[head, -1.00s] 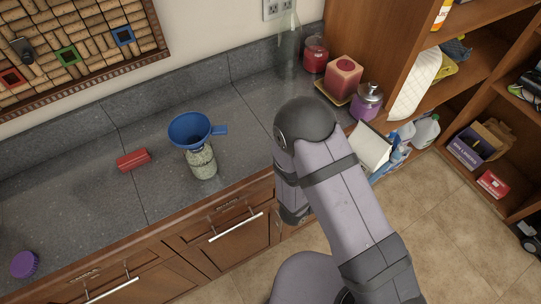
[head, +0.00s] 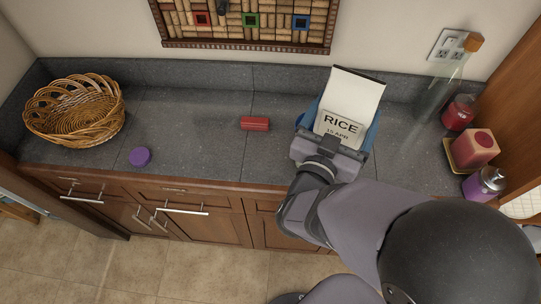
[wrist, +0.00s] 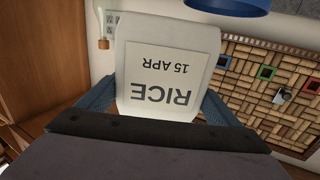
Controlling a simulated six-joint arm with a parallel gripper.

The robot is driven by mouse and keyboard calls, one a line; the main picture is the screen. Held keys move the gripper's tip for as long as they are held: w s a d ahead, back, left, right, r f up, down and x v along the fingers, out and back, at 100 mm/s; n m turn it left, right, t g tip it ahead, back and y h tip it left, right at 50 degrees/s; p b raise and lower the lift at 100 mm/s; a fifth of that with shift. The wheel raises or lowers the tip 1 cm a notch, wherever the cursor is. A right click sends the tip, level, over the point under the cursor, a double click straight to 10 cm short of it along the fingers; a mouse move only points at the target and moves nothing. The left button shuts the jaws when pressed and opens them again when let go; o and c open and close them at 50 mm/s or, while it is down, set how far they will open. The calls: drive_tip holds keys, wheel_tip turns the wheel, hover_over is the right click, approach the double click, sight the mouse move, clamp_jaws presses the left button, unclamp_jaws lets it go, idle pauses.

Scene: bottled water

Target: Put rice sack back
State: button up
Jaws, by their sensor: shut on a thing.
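The rice sack (head: 352,95) is white with a label reading "RICE 15 APR". My gripper (head: 340,122) is shut on it, with blue fingers at its two sides. In the head view the sack is upright over the back of the counter, right of the red block; I cannot tell whether its base touches anything. In the wrist view the sack (wrist: 165,45) fills the middle, with its label upside down. My gripper (wrist: 155,105) covers its lower end there. A blue rim (wrist: 230,5) shows just beyond the sack. The jar with the blue funnel is hidden in the head view.
At the right stand a glass bottle (head: 436,98), a red candle (head: 474,148) and jars. A cork board (head: 250,22) hangs behind.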

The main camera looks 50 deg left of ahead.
drive_tip(key=s+a+n+g+y+b, duration=0.1)
drive_tip(key=s+a+n+g+y, duration=0.4)
drive_tip(key=s+a, duration=0.55)
drive_tip(key=s+a+f+b, duration=0.1)
drive_tip(key=a+f+b, duration=0.1)
drive_tip(key=f, duration=0.6)
drive_tip(key=s+a+f+t+b, duration=0.1)
drive_tip(key=a+f+b, duration=0.1)
drive_tip(key=a+f, duration=0.3)
drive_tip(key=shift+s+f+m+y, duration=0.3)
drive_tip(key=shift+f+y, duration=0.1)
drive_tip(key=shift+f, duration=1.45)
drive_tip(key=shift+f, duration=0.1)
drive_tip(key=shift+a+f+p, duration=0.1)
drive_tip(key=shift+f+p, duration=0.4)
drive_tip(key=shift+f, duration=1.45)
drive_tip(key=shift+f, duration=0.1)
